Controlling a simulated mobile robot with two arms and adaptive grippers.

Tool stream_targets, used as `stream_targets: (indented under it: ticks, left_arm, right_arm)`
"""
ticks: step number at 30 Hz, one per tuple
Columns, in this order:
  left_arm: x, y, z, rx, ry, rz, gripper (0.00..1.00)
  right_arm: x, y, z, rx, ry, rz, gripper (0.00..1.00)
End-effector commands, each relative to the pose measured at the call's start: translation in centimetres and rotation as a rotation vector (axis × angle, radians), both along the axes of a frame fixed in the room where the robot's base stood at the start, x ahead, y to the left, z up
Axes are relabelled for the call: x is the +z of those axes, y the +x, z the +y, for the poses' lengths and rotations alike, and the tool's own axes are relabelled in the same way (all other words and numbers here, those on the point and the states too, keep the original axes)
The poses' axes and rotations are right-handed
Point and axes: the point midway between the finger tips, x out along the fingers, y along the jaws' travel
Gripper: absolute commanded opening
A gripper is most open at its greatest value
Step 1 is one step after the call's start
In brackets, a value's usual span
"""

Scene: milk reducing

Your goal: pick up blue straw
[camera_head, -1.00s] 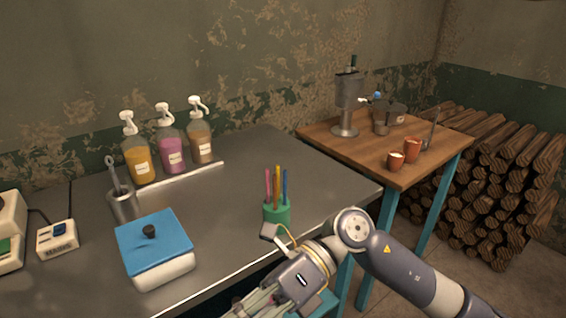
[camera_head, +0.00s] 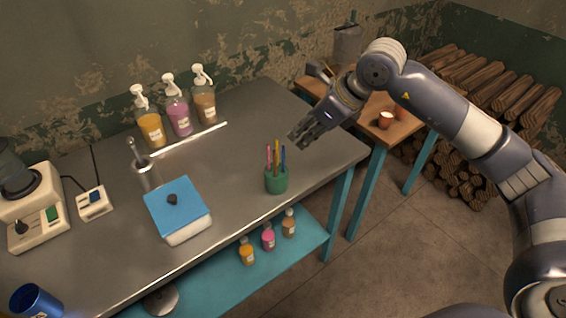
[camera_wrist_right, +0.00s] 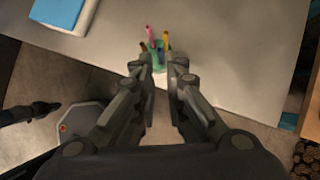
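The blue straw (camera_head: 283,157) stands upright in a green cup (camera_head: 277,181) near the front right edge of the metal table, beside a pink straw (camera_head: 268,157) and a yellow-orange straw (camera_head: 276,158). My right gripper (camera_head: 300,140) is empty, above the table and just up and right of the straws in the head view. In the right wrist view its fingers (camera_wrist_right: 159,72) are apart, with the cup (camera_wrist_right: 158,57) and straws beyond their tips. I cannot clearly make out the blue straw there.
A blue-lidded box (camera_head: 178,208), a metal holder (camera_head: 146,175) and several pump bottles (camera_head: 178,115) stand left on the table. A wooden table (camera_head: 397,133) with a small cup (camera_head: 385,120) is at the right. The metal surface around the green cup is clear.

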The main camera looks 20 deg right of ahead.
Motion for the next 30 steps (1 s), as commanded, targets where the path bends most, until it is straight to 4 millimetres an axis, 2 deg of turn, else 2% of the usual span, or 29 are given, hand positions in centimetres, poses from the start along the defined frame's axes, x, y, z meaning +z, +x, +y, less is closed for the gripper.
stream_targets:
  ticks: [8, 12, 16, 24, 27, 30]
  left_arm:
    - [1.4, 0.1, 0.0, 0.0, 0.0, -0.002, 0.0]
    - [2.6, 0.1, 0.0, -0.001, 0.0, -0.002, 0.0]
    - [2.8, 0.1, -0.1, -0.001, -0.001, -0.003, 0.0]
    - [2.8, 0.1, -0.1, -0.001, -0.002, -0.003, 0.0]
    - [2.8, 0.1, -0.1, -0.001, -0.002, -0.003, 0.0]
    - [2.8, 0.1, -0.1, -0.001, -0.002, -0.003, 0.0]
  right_arm:
    - [-1.6, 1.1, 1.1, 0.001, 0.002, 0.003, 0.12]
    - [-3.3, 2.3, 2.1, 0.001, 0.002, 0.003, 0.12]
    - [-4.7, 2.9, 2.6, 0.001, 0.002, 0.002, 0.12]
    - [-5.1, 3.0, 2.7, 0.001, 0.001, -0.001, 0.12]
    - [-5.1, 3.0, 2.7, 0.001, 0.001, -0.001, 0.0]
    - [-5.0, 3.0, 2.7, 0.001, 0.001, -0.001, 0.0]
